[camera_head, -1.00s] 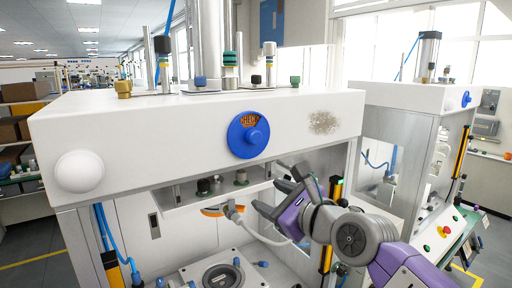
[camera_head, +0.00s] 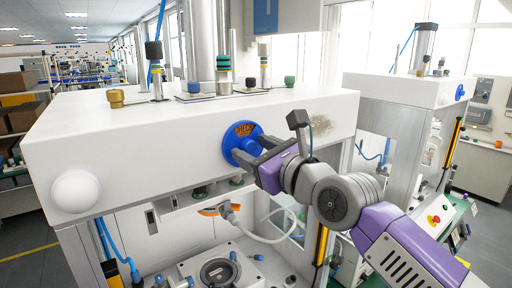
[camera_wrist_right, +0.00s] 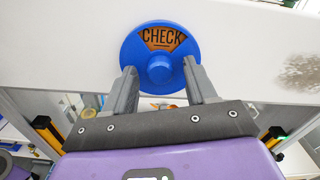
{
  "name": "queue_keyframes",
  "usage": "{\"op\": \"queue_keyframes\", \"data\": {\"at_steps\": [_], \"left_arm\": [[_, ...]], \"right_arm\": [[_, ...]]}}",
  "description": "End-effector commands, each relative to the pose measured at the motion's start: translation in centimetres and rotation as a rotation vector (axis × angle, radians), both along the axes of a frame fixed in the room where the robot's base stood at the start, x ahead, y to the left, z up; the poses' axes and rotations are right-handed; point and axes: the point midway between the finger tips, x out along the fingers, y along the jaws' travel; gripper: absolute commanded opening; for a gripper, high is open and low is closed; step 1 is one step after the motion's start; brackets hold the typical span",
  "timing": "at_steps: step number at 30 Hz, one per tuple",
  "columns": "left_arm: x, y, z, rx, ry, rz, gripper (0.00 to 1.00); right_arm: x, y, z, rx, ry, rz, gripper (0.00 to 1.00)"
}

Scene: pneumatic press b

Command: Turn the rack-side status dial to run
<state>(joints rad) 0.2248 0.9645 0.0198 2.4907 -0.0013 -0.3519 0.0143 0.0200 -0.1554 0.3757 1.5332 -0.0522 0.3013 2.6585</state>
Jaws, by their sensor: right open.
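The status dial (camera_head: 239,142) is a round blue disc with a raised centre knob on the front of the white press head. In the right wrist view the dial (camera_wrist_right: 160,58) shows the word CHECK in an orange window at its top. My right gripper (camera_head: 250,150) is open in front of the dial. In the right wrist view its two fingers (camera_wrist_right: 158,75) stand on either side of the knob, with gaps visible between. The gripper hides the dial's lower right in the head view. My left gripper is not in view.
The white press head (camera_head: 140,145) carries a white round button (camera_head: 75,191) at left. Below is an open work space with a fixture (camera_head: 218,270) and a pale hose (camera_head: 262,232). A second press (camera_head: 408,95) stands to the right.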

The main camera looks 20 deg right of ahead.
Motion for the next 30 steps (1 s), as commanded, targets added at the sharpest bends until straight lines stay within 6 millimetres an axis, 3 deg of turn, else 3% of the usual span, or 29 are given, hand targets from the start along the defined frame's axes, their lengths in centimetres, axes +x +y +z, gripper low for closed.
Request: {"op": "queue_keyframes", "data": {"at_steps": [5, 15, 30], "left_arm": [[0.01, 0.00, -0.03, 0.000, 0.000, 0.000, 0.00], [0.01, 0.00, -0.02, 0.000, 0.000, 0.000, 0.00], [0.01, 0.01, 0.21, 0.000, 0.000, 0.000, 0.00]], "right_arm": [[-0.01, -0.02, -0.03, 0.000, 0.000, -0.001, 0.53], [-0.03, -0.04, -0.01, 0.000, 0.000, -0.001, 0.01], [-0.03, -0.10, 0.02, -0.131, -0.047, -0.002, 0.00]]}}
